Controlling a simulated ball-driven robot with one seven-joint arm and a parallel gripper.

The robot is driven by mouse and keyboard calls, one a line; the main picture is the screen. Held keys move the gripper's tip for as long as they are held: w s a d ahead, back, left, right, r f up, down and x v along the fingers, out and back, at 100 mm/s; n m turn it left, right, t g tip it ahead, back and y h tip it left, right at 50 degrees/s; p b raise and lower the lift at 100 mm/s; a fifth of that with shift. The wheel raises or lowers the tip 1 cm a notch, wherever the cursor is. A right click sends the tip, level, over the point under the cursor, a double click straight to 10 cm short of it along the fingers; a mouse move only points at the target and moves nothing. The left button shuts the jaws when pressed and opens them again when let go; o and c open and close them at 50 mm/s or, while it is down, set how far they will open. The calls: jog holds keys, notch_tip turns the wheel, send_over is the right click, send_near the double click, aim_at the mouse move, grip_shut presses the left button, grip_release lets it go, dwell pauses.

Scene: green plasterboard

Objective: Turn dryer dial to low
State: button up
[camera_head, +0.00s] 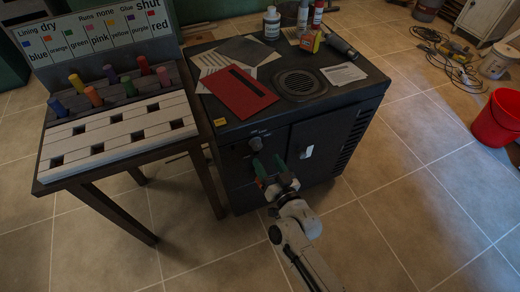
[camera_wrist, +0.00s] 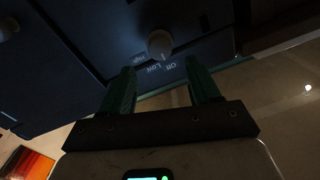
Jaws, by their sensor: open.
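The dryer is a dark cabinet (camera_head: 312,125). In the wrist view a round pale dial (camera_wrist: 160,44) sits on its dark front panel, with small labels around it that seem to read High, Low and Off. A mark on the dial's lower edge faces towards the labels, but I cannot tell its exact setting. My gripper (camera_head: 268,163) is at the cabinet front with its green fingers apart. In the wrist view my gripper (camera_wrist: 161,68) is open and empty, with the dial beyond the fingertips and between them in the picture, apparently untouched.
A round knob (camera_head: 256,143) shows above my gripper; I cannot tell if it is the same dial. A slotted wooden table (camera_head: 120,128) with coloured pegs stands close on the left. A red folder (camera_head: 239,92) and bottles lie or stand on the cabinet.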

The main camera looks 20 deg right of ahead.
aim_at(258, 147)
jog(key=shift+w+a, duration=0.1)
jog(key=shift+w, duration=2.7)
jog(key=c, duration=1)
